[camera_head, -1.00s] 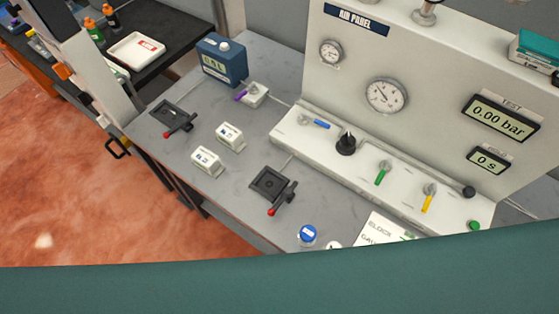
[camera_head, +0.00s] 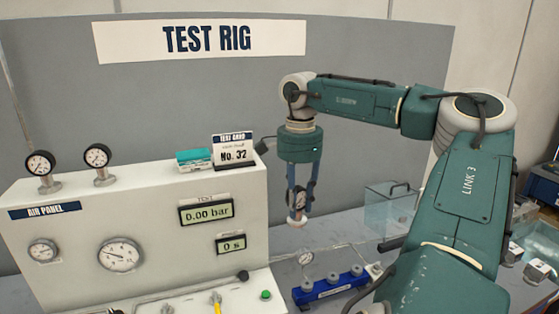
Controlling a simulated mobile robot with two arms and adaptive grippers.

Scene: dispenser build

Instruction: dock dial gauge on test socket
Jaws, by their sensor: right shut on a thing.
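My right gripper (camera_head: 298,208) hangs pointing down to the right of the air panel, above the grey bench. Its blue fingers are shut on a small dark-rimmed dial gauge (camera_head: 299,196), held upright clear of the bench. A pale round end shows below the fingers. Two more dial gauges stand upright on top of the air panel, one at the far left (camera_head: 40,164) and one beside it (camera_head: 97,156). I cannot tell for sure which fitting is the test socket. My left gripper is not in view.
The air panel (camera_head: 158,208) has a test display (camera_head: 206,211) reading 0.00 bar. My right arm covers much of the right side.

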